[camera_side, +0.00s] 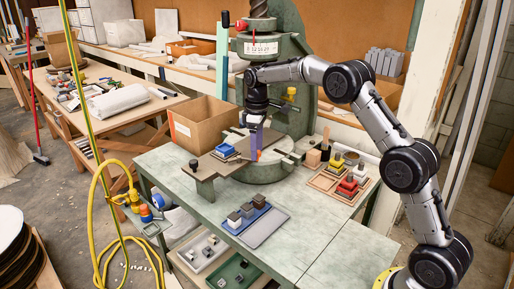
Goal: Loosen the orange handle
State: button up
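The orange handle (258,155) shows as a small orange sliver on the bed of the green fly press (292,112), right below my gripper (256,148). My gripper points straight down with its purple-blue fingers at the handle. Most of the handle is hidden by the fingers. The fingertips are too small to tell whether they are apart, or whether they touch the handle.
A cardboard box (200,122) stands behind the press bed at the left. A blue block stack (224,151) lies on the bed plate. Trays with red and yellow blocks (348,186) sit at the right, and blue and grey trays (264,228) in front. The green tabletop (310,235) is clear at front right.

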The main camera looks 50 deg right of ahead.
notch_tip(320, 180, up, 14)
dwell(0.7)
jog(key=shift+a, duration=0.1)
